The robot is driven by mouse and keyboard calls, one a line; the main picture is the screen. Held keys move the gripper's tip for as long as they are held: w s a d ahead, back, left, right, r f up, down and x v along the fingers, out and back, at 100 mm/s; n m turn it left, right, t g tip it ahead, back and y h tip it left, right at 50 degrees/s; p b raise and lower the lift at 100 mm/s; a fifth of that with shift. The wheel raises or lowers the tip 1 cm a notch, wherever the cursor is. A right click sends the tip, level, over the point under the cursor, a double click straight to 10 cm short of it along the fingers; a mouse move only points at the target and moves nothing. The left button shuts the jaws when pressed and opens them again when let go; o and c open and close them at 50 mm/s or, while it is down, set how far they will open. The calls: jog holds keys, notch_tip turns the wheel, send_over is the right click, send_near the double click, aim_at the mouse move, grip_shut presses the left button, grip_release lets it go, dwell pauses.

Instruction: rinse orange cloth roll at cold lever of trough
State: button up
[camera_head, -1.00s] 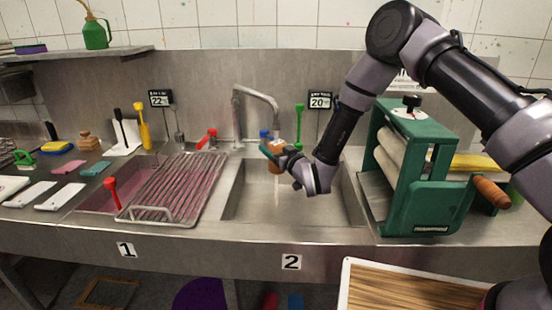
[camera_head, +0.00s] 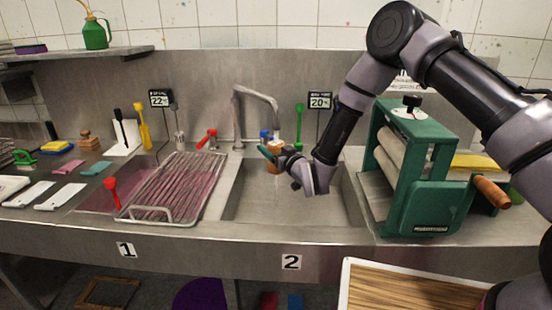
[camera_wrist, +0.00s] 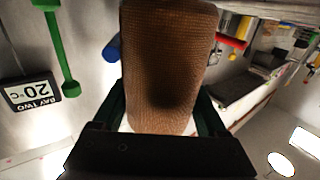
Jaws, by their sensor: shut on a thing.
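My gripper (camera_head: 270,153) is over the right-hand basin of the trough (camera_head: 250,205), near the tap spout (camera_head: 257,95). In the wrist view, my gripper (camera_wrist: 165,115) is shut on the orange cloth roll (camera_wrist: 168,60), a brownish-orange, woven-looking cylinder between green fingers. In the head view, the fingers partly hide the roll (camera_head: 274,169). The blue cold lever (camera_head: 265,133) is just behind the roll and also shows beside it in the wrist view (camera_wrist: 112,47). I cannot tell whether the roll touches the lever, or whether water runs.
A red lever (camera_head: 207,137) is left of the tap. A wire rack (camera_head: 178,187) covers part of the left basin of pink liquid. A green roller press (camera_head: 430,200) stands close to the right of my forearm. A 20-degree sign (camera_head: 319,101) is behind.

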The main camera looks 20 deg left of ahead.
aim_at(276, 174)
jog(key=shift+w+d, duration=0.1)
jog(key=shift+w+d, duration=0.2)
jog(key=shift+d, duration=0.1)
jog(key=shift+s+a, duration=0.1)
jog(key=shift+a, duration=0.05)
jog(key=shift+s+a, duration=0.2)
jog(key=shift+a, duration=0.1)
jog(key=shift+s+d, duration=0.1)
dwell(1.7)
jog(key=shift+s+a+v, duration=0.1)
jog(key=shift+v, duration=0.6)
jog(key=shift+s+a+v, duration=0.1)
jog(key=shift+s+v, duration=0.05)
jog(key=shift+v, duration=0.5)
jog(key=shift+s+a+v, duration=0.1)
jog(key=shift+a+v, duration=0.05)
jog(key=shift+v, duration=0.55)
dwell(1.6)
dwell(0.7)
